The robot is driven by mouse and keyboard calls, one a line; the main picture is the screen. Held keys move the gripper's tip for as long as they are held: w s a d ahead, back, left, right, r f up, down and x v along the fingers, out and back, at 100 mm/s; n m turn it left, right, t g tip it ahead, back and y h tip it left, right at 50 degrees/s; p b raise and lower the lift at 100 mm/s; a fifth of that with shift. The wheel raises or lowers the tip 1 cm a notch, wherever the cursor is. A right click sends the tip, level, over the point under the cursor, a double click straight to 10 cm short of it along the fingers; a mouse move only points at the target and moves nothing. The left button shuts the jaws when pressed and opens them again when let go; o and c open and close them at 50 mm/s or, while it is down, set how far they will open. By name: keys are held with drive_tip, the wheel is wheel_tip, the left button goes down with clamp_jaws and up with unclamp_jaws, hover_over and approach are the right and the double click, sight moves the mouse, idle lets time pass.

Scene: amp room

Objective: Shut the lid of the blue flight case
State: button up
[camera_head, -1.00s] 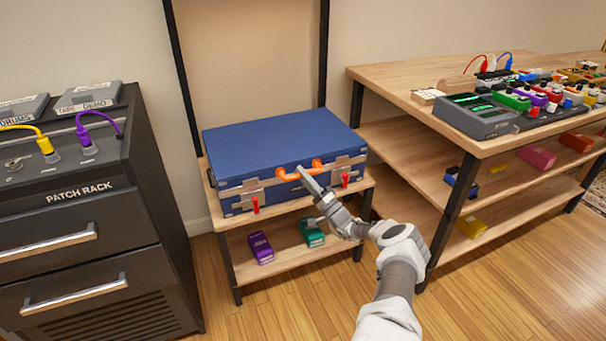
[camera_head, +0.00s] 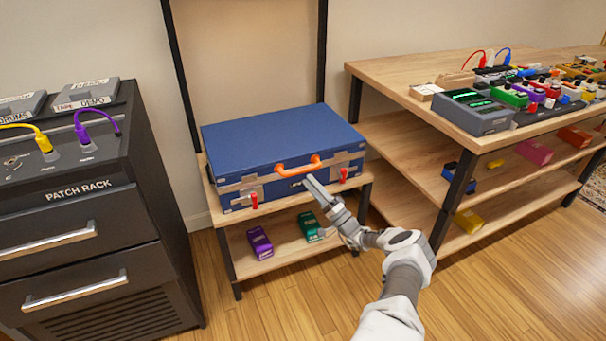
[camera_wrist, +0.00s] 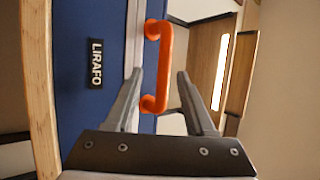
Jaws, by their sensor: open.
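The blue flight case (camera_head: 278,143) sits on the upper shelf of a small wooden stand, its lid down flat on the body. It has an orange handle (camera_head: 298,166) and red latches (camera_head: 254,200) on its front; the latches hang down. My gripper (camera_head: 308,180) is just in front of the case, below and beside the handle. In the wrist view, the open fingers (camera_wrist: 160,85) point at the case front, with the handle (camera_wrist: 162,65) between them in the picture. I cannot tell whether they touch the case.
The stand's lower shelf holds a purple pedal (camera_head: 259,242) and a green pedal (camera_head: 311,226). A black patch rack (camera_head: 80,215) stands at the left. A wooden bench (camera_head: 400,75) with pedals and gear stands at the right. The floor in front is clear.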

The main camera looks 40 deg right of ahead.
drive_tip(key=v, duration=1.2)
drive_tip(key=shift+f, duration=0.2)
drive_tip(key=shift+s, duration=0.15)
